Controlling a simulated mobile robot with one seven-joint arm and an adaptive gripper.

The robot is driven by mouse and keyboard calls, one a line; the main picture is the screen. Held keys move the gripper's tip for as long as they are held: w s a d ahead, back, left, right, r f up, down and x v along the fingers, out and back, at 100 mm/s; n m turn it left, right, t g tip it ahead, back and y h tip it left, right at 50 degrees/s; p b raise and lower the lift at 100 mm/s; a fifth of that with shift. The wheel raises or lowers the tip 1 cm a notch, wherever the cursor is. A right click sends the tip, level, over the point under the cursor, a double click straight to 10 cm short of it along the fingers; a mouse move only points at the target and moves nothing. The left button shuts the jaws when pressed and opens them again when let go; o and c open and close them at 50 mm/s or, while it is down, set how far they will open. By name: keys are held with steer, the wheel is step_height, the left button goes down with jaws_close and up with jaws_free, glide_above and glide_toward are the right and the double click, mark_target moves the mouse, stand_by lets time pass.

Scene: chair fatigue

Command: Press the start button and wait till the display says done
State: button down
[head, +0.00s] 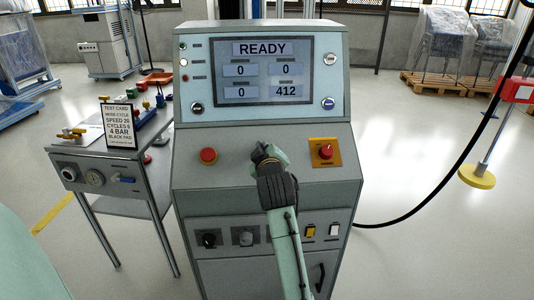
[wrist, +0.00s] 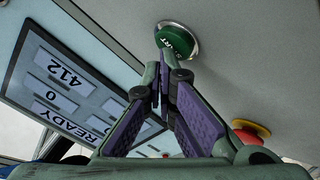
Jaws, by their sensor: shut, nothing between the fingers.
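The display (head: 262,101) on the console reads READY, with three zeros and 412 below. It also shows, turned over, at the left of the wrist view (wrist: 22,82). The green START button (wrist: 174,40) sits in a metal ring, just beyond my fingertips in the wrist view. In the head view my gripper hides it. My gripper (head: 260,152) is shut and empty over the middle of the sloped panel. In the wrist view its fingertips (wrist: 163,70) meet just below the button; I cannot tell whether they touch it.
A red button (head: 208,155) is left of my gripper, and a red knob on a yellow plate (head: 326,152) is right. A side table (head: 150,181) with a test card (head: 118,125) stands left. A black cable (head: 440,200) hangs at right. Open floor lies right of the console.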

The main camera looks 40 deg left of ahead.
steer(key=shift+w+a+f, duration=0.1)
steer(key=shift+f, duration=0.1)
stand_by(0.4)
steer(key=shift+s+d+r+p, duration=0.3)
steer(key=shift+s+r+p, duration=0.05)
steer(key=shift+r+p, duration=0.3)
steer(key=r+p, duration=0.1)
steer(key=s+d+r+p, duration=0.2)
steer(key=r, duration=0.1)
steer(key=shift+r, duration=0.1)
stand_by(0.4)
steer(key=shift+a+r, duration=0.1)
stand_by(0.6)
